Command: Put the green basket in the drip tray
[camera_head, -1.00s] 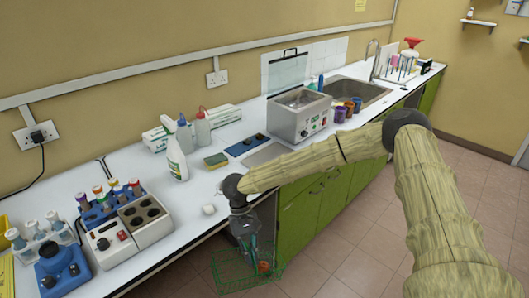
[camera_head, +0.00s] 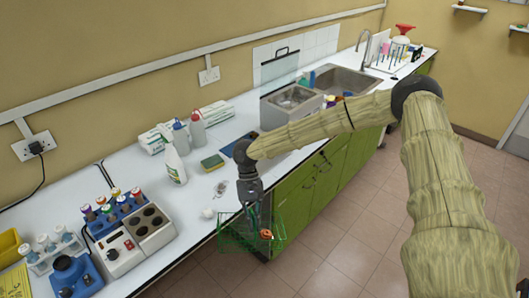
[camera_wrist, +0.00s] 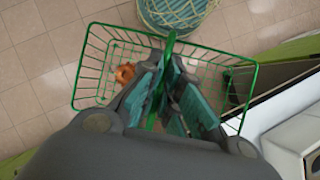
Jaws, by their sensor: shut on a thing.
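The green wire basket (camera_head: 236,242) hangs from my gripper (camera_head: 255,212) at the front edge of the bench. An orange thing (camera_head: 266,234) shows in it. In the wrist view, my gripper (camera_wrist: 165,90) is shut on the basket's green handle, with the basket (camera_wrist: 85,75) below and the orange thing (camera_wrist: 125,73) inside. I cannot clearly make out the drip tray; a flat grey plate beside the blue mat (camera_head: 236,147) is now mostly hidden behind my arm.
A tube heater block (camera_head: 128,236) is to the left, a metal bath (camera_head: 290,103) behind my arm. A teal round container (camera_wrist: 172,14) shows below.

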